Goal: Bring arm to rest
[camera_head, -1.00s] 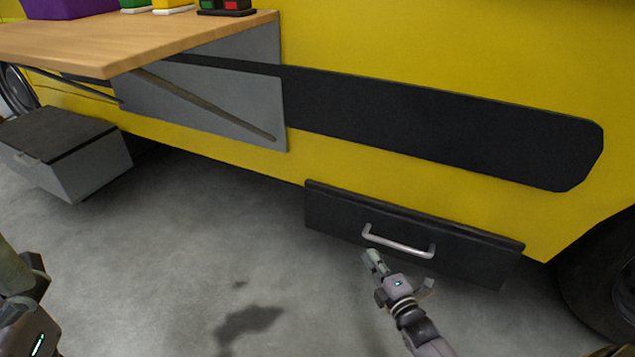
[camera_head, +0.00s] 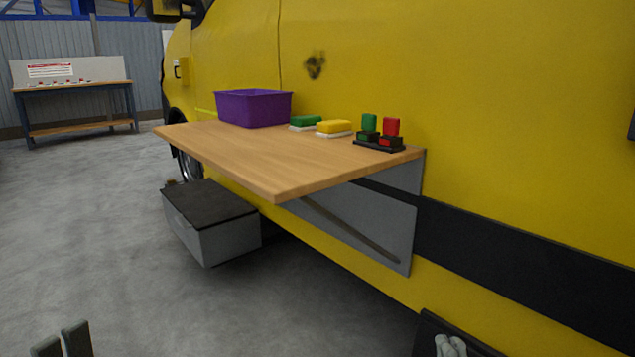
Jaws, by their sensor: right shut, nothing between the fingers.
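My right gripper (camera_head: 450,345) shows at the bottom edge, right of centre, in the head view. Only its fingertips are visible; they are together with nothing between them. My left gripper (camera_head: 63,342) shows at the bottom left corner. Its two fingers stand apart over the grey floor, with nothing seen between them. Both arms are otherwise out of frame.
A wooden fold-out shelf (camera_head: 240,165) juts from the yellow vehicle (camera_head: 480,120). It bears a purple bin (camera_head: 253,108), green and yellow blocks, and a black holder with green and red pieces. A grey box (camera_head: 228,241) is below. Open floor lies left.

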